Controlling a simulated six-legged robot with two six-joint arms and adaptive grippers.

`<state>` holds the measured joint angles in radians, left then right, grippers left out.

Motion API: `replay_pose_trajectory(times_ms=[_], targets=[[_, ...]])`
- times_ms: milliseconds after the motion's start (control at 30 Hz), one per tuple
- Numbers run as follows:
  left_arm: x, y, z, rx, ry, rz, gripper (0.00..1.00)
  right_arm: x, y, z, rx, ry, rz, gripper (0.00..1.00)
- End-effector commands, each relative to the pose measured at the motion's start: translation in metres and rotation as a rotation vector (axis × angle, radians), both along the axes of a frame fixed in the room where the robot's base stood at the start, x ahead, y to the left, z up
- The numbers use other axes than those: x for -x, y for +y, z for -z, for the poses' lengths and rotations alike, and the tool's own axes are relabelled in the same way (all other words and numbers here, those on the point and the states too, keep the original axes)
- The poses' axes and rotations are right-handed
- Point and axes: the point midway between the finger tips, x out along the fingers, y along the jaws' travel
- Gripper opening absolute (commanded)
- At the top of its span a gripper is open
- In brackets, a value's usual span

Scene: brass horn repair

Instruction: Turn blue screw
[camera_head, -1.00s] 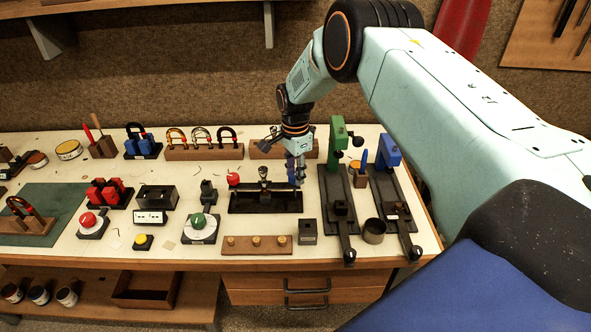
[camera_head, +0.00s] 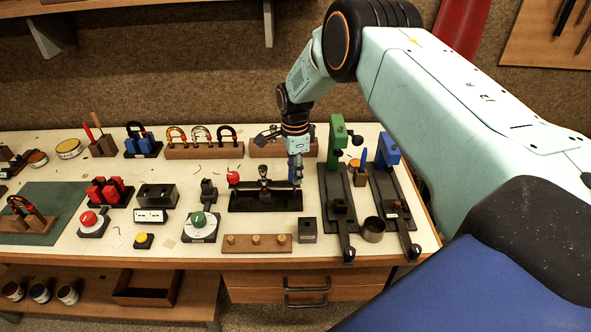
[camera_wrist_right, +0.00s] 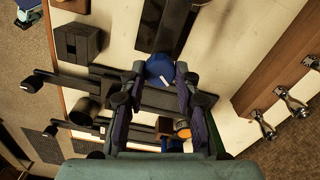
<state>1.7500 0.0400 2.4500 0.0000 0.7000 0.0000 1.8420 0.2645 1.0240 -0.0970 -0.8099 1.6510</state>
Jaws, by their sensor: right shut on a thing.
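The blue screw's round blue head (camera_wrist_right: 160,70) lies between the fingertips of my right gripper (camera_wrist_right: 161,85) in the right wrist view. The gripper is shut on it. In the head view my right gripper (camera_head: 295,170) points down at the right end of a black fixture (camera_head: 255,205). The gripper covers the blue head there. A red knob (camera_head: 233,177) is on the fixture's left end, and a metal-topped post stands in its middle. My left gripper is not in view.
A green press (camera_head: 338,140) and a blue press (camera_head: 387,152) stand close to the right of the gripper. A small dark block (camera_head: 306,230) and a wooden strip with pegs (camera_head: 256,244) lie in front. A wooden rack (camera_head: 270,149) is behind.

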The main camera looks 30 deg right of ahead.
Motion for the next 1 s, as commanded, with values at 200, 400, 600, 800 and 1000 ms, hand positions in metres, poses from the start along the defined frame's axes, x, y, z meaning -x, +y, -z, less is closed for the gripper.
replay_pose_trajectory(times_ms=[200,400,600,800,1000], targets=[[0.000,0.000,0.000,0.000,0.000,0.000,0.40,0.004,0.002,0.005,-0.004,0.014,-0.001,0.45],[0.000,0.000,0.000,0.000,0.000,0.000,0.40,0.002,0.001,0.002,-0.002,0.008,-0.001,0.54],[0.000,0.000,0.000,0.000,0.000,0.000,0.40,0.001,0.001,0.001,-0.001,0.004,-0.001,0.54],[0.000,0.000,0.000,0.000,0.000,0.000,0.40,0.000,0.001,-0.020,-0.002,-0.001,-0.001,0.54],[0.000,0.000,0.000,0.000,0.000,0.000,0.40,0.000,0.001,-0.062,-0.002,-0.001,0.000,0.54]])
